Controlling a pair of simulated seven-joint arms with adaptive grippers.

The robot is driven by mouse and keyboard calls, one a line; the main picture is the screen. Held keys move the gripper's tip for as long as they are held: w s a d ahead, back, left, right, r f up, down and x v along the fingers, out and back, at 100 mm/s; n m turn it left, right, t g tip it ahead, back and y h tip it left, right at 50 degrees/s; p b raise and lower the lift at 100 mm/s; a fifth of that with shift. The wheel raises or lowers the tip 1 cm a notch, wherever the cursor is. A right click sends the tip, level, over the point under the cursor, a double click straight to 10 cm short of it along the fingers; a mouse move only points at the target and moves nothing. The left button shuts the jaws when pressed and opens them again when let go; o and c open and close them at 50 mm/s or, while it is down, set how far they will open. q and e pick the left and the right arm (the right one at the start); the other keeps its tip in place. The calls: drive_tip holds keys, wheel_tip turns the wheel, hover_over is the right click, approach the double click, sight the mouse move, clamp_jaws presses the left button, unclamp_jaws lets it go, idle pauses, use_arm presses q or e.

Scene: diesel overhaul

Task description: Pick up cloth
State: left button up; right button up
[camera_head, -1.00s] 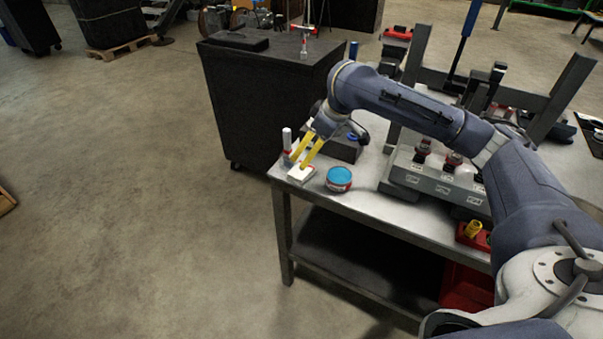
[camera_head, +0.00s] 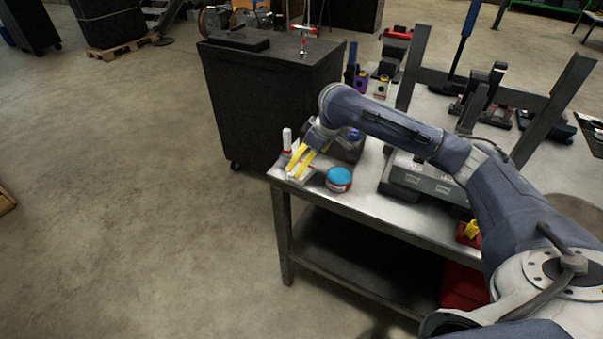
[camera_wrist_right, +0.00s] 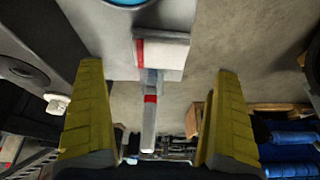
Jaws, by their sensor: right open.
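The cloth (camera_head: 302,177) is a small white folded pad with a red stripe, lying near the bench's left corner. In the right wrist view the cloth (camera_wrist_right: 165,54) lies ahead, between the tips of the yellow fingers and apart from both. My right gripper (camera_head: 292,172) is open and empty, low over the cloth, with its fingers hiding part of it in the head view. The gripper (camera_wrist_right: 159,72) also shows in the wrist view, with a wide gap between its fingers. My left gripper is not in view.
A white tube (camera_head: 287,139) with a red band stands just behind the cloth. A blue-lidded tin (camera_head: 339,179) is close on the right. A grey block (camera_head: 425,178) lies farther right on the metal bench (camera_head: 365,205). A black cabinet (camera_head: 255,105) stands behind; the floor to the left is clear.

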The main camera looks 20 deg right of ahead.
drive_tip(key=shift+x, duration=3.35)
drive_tip(key=shift+s+d, duration=0.1)
drive_tip(key=shift+s, duration=0.05)
drive_tip(key=c, duration=1.3)
drive_tip(key=shift+c, duration=0.2)
drive_tip(key=shift+s+r, duration=0.1)
drive_tip(key=shift+r, duration=0.35)
wheel_tip(320, 180, up, 6)
drive_tip(key=shift+f, duration=0.1)
drive_tip(key=s+a, duration=1.1)
drive_tip(key=a, duration=0.5)
drive_tip(key=shift+s, duration=0.4)
